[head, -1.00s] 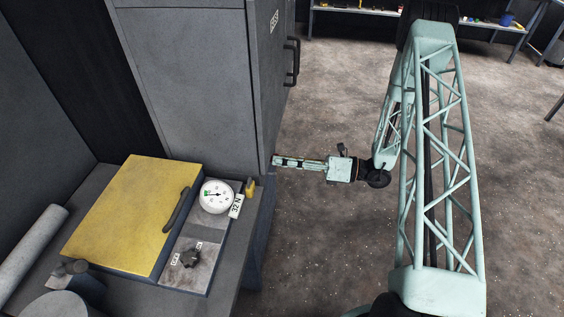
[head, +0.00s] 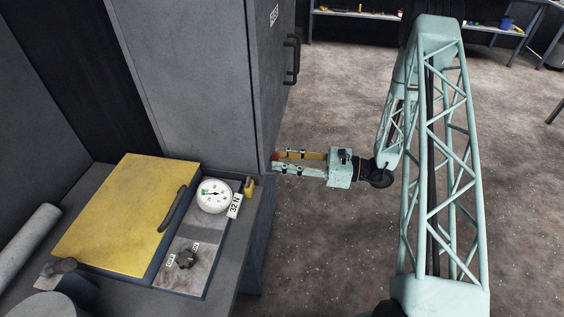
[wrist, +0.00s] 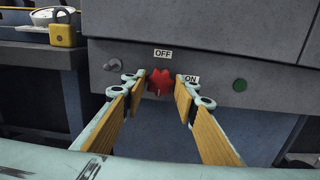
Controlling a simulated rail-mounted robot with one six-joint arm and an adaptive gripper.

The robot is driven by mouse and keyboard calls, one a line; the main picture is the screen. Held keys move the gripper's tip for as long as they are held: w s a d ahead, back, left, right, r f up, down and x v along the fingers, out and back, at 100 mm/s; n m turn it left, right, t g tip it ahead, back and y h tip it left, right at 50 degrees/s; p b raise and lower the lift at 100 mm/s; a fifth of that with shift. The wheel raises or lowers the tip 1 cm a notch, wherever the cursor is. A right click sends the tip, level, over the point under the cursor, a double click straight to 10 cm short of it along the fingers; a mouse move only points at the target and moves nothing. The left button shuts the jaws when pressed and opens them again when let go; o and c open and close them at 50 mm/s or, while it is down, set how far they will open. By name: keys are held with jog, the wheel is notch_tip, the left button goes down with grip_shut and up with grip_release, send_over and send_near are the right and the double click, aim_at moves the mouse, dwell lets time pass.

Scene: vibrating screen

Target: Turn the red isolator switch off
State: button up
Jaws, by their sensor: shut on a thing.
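The red isolator switch (wrist: 160,82) is a star-shaped knob on the grey panel in the wrist view. An OFF label (wrist: 163,53) sits above it and an ON label (wrist: 191,79) to its right. My gripper (wrist: 161,86) reaches to the panel with one finger on each side of the knob, shut on it. The fingertips hide its edges, and which label it points at I cannot tell. In the head view my gripper (head: 274,164) meets the cabinet edge, where a bit of red shows at the tips.
A green button (wrist: 240,85) is right of the knob and a grey round knob (wrist: 113,64) left of it. A bench with a yellow lid (head: 120,215), a dial gauge (head: 214,195) and a black knob (head: 185,260) stands left. Floor right of the cabinet is open.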

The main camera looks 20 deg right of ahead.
jog(key=shift+n, duration=0.3)
jog(key=o, duration=0.8)
jog(key=shift+d, duration=0.1)
jog(key=v, duration=1.1)
jog(key=shift+s+d, duration=0.25)
jog(key=shift+d, duration=0.05)
jog(key=shift+r, duration=0.15)
dwell(0.6)
